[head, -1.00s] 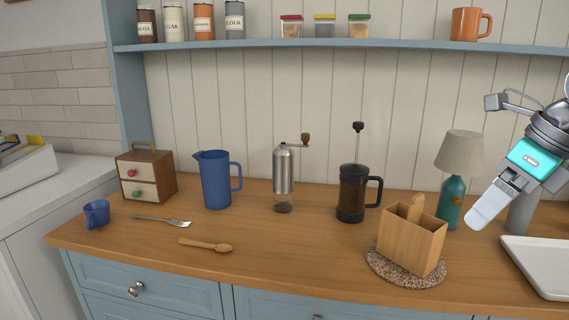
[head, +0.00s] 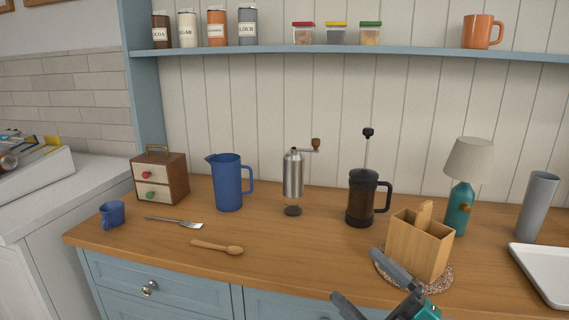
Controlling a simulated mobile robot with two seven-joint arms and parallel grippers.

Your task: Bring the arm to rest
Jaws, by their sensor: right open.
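My right gripper (head: 370,287) is at the bottom of the head view, right of the middle. Its two grey fingers are spread apart with nothing between them. It is in front of the counter edge, just left of and below the wooden box (head: 414,252) as seen here. One finger overlaps the speckled round mat (head: 440,284) in the picture; I cannot tell whether it touches it. My left gripper is not in view.
The wooden counter (head: 300,258) holds a blue pitcher (head: 229,184), a grinder (head: 293,178), a French press (head: 362,195), a lamp (head: 463,180), a grey cylinder (head: 537,205) and a white tray (head: 544,270).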

